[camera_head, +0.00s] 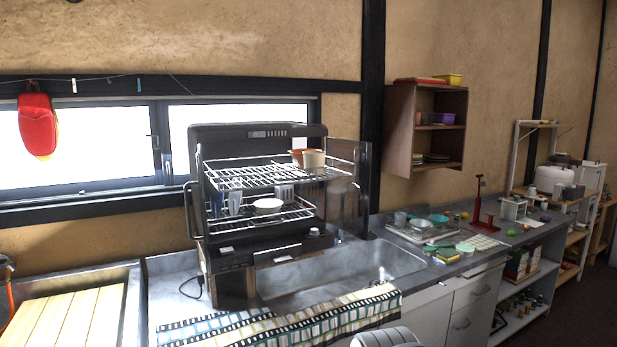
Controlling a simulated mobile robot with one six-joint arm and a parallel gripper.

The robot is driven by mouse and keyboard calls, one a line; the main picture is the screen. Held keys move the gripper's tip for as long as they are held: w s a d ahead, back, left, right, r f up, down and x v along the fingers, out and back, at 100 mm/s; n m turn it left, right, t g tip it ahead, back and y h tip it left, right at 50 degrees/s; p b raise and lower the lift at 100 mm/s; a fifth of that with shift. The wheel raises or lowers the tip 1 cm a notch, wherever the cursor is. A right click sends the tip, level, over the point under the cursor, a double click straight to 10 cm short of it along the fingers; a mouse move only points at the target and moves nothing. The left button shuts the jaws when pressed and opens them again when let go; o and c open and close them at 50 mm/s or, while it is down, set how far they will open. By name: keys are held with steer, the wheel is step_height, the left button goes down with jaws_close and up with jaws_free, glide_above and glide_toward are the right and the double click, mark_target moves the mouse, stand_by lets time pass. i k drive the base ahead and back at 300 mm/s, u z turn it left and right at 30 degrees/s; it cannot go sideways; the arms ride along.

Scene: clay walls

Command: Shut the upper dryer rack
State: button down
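The dark dish dryer (258,131) stands at the left end of the sink counter with its front open. Its upper rack (255,176) is a wire shelf that sticks out toward me, past the dryer's body. A cream cup (313,159) and an orange-brown cup stand at the upper rack's right rear. The lower rack (290,214) below holds a white bowl (268,206) and some upright pale items. How far the lower rack is out I cannot tell.
A sink basin (340,270) lies right of and below the dryer. A patterned cloth (285,325) hangs over the counter's front edge. Bowls, a red stand (478,207) and small items crowd the counter at right. A wooden wall shelf (400,130) hangs above.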

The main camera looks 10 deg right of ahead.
mark_target(279, 170)
steer(key=i, duration=1)
steer(key=z, duration=0.05)
